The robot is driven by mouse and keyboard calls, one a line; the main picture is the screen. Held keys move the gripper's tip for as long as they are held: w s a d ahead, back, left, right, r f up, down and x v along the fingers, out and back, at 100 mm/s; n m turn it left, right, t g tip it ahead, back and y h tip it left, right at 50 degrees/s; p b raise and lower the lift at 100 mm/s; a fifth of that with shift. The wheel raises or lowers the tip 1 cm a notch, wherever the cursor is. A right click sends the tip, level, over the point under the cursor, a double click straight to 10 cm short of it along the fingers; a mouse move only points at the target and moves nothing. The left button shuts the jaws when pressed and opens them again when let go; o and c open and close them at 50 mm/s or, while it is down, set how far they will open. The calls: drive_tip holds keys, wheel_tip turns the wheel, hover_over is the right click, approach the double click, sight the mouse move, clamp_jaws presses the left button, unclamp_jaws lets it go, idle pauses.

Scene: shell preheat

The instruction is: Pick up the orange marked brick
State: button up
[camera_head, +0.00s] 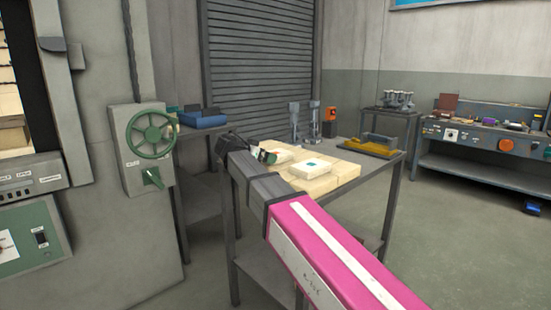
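Several cream bricks lie close together on a grey metal table (372,166). One brick (295,171) on top has a teal mark on its upper face. Another pale brick (284,155) lies behind it, partly hidden by my gripper. I cannot make out an orange mark on any brick. My pink and grey arm reaches in from the lower right. My gripper (268,156) is at the left end of the bricks, small and dark. I cannot tell whether its fingers are apart or touch a brick.
Metal cylindrical fittings (312,121) and an orange box (330,118) stand at the table's back. A yellow and grey tool (380,144) lies on its right. A furnace panel with a green handwheel (152,134) stands left. A workbench (480,139) is at right; the floor between is clear.

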drive_tip(key=shift+w+d+f, duration=0.15)
drive_tip(key=shift+w+d, duration=0.05)
drive_tip(key=shift+w, duration=0.1)
drive_tip(key=c, duration=0.8)
